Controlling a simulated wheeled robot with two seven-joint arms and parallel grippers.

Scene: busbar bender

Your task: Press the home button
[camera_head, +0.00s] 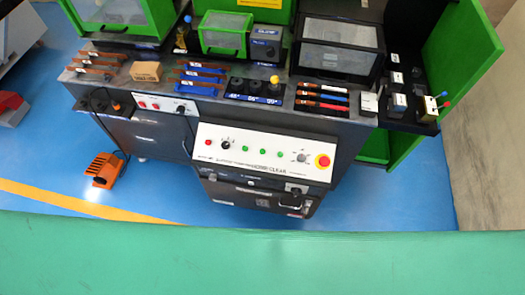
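A white sloped control panel (250,163) stands out from the front of the dark workbench. It bears a red button or lamp (208,142) at its left, a black knob (226,145), a row of green buttons (262,151), a grey knob (303,157) and a red emergency stop on a yellow ring (322,161). Lettering along its lower edge seems to include the word HOME, but it is too small to tell which button it labels. Neither of my grippers is in view.
The dark workbench (150,122) carries green-framed machines, copper bars (100,57), a cardboard box (145,71) and coloured-handled tools (322,97). An orange foot pedal (103,170) is on the blue floor. A wide green surface (260,258) crosses the near foreground.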

